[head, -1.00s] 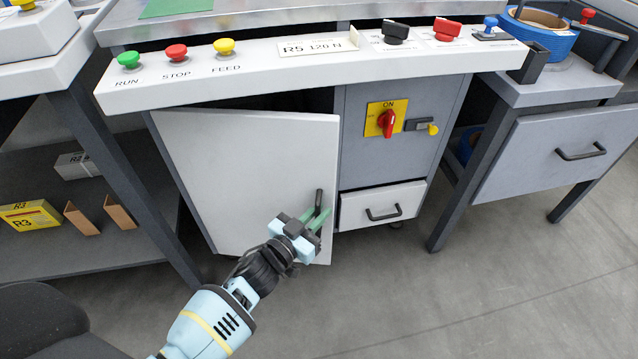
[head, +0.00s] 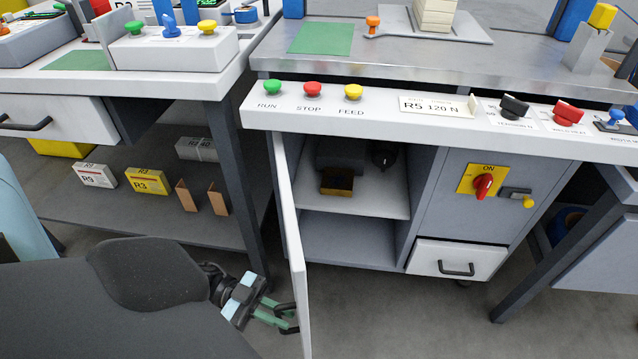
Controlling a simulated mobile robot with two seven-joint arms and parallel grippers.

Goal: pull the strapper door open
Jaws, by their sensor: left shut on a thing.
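The strapper door (head: 291,230) is a white panel hinged on its left side. It stands wide open, swung out toward me and seen nearly edge-on. Its dark handle (head: 286,308) is on the face turned to the left. My left gripper (head: 277,314), with green fingers, is shut on the handle at the door's outer edge. The open cabinet (head: 350,240) shows a white shelf (head: 372,203) with a brown block and dark parts on it. My right gripper is not in view.
A drawer (head: 455,260) and a red switch on a yellow plate (head: 483,186) sit right of the opening. The control panel (head: 380,112) runs above. At left stands a table with a lower shelf (head: 110,225) of boxes. Grey floor lies in front.

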